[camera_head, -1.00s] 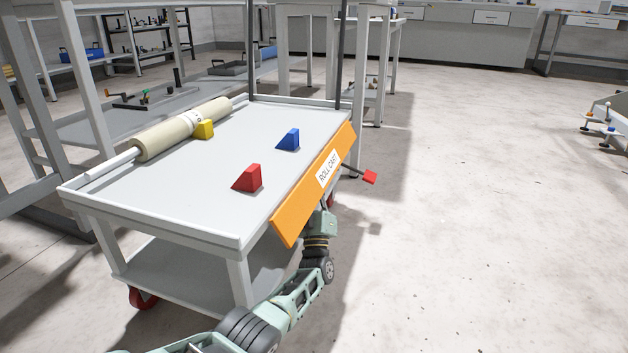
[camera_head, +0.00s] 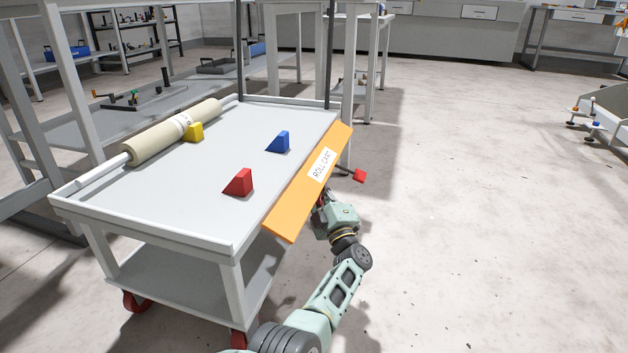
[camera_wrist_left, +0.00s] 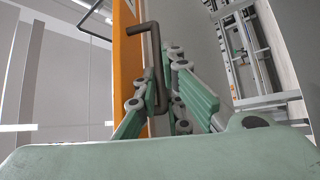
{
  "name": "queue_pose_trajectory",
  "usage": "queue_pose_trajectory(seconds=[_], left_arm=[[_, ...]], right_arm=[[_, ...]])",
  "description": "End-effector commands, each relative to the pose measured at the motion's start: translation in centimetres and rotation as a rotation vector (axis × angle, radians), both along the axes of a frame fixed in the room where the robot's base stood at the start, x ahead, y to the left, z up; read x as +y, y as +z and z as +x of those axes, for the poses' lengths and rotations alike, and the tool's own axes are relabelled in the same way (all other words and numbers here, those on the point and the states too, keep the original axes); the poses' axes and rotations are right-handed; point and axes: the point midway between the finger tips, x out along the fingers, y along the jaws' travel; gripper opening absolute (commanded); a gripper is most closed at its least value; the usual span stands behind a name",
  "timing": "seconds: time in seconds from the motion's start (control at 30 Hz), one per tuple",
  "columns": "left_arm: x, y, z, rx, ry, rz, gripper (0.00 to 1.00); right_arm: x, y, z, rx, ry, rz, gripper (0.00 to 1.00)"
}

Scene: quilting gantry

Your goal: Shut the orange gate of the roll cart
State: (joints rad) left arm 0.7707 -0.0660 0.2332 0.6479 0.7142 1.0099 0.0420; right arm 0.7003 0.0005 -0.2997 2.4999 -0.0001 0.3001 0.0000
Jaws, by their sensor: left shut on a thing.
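The roll cart (camera_head: 105,190) stands at left centre in the head view. Its orange gate (camera_head: 290,205), labelled ROLL CART, slopes outward from the cart's right edge with its broad face showing. My left gripper (camera_wrist_left: 158,88) is shut on a dark bent handle (camera_wrist_left: 148,28) beside the orange panel (camera_wrist_left: 126,62) in the left wrist view. In the head view my left wrist (camera_head: 338,222) is just outside and below the gate, and the gate hides the fingers. My right gripper is in neither view.
A cream roll (camera_head: 150,143) with a yellow wedge (camera_head: 194,132), a blue wedge (camera_head: 279,142) and a red wedge (camera_head: 239,183) are on the deck. A red-ended lever (camera_head: 359,175) sticks out beyond the gate. The floor at right is clear.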

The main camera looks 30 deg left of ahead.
Motion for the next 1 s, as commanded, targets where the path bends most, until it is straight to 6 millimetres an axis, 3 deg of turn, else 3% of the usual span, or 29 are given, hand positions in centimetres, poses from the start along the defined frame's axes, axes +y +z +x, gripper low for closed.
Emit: queue_pose_trajectory(seconds=[0.5,0.53,0.63,1.0], left_arm=[[-0.40,-0.07,0.07,-0.004,-0.003,-0.024,0.00],[-0.39,-0.06,0.07,-0.004,-0.003,-0.024,0.09],[-0.36,-0.04,0.07,-0.004,-0.003,-0.024,0.16],[-0.71,-0.29,-0.25,-0.005,-0.003,-0.024,0.16]], right_arm=[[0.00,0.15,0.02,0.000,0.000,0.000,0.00],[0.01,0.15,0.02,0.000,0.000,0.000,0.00],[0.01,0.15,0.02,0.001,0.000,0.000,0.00],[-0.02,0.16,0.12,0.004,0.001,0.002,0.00]])
